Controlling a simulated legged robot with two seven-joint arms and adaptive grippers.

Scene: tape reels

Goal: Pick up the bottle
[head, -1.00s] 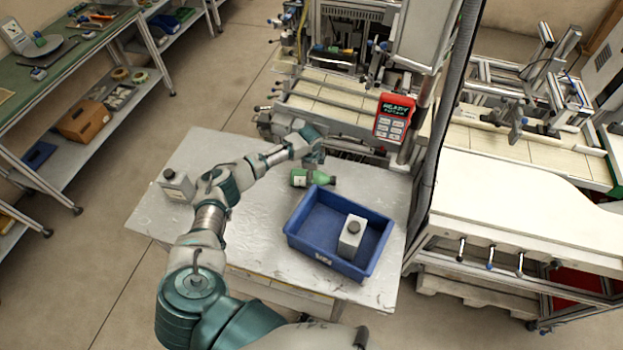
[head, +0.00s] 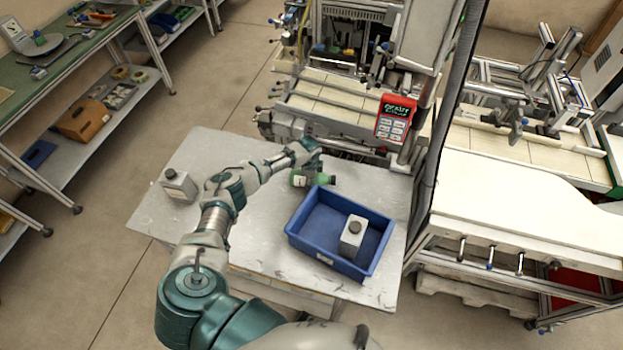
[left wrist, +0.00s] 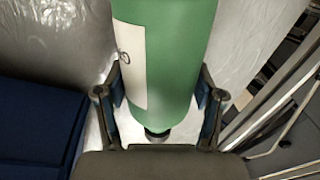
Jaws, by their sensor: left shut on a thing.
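The green bottle (head: 299,179) with a pale label lies on its side on the grey table (head: 260,235), behind the blue bin. My left gripper (head: 310,165) is over it, shut on it. In the left wrist view the bottle (left wrist: 178,60) fills the upper middle, and the two fingers of my left gripper (left wrist: 160,112) press on its two sides. A dark round part shows at the lower end of the bottle. I cannot tell whether the bottle is clear of the table. My right gripper is not in view.
A machine with a red handheld panel (head: 396,117) is behind the table. The table's middle is clear.

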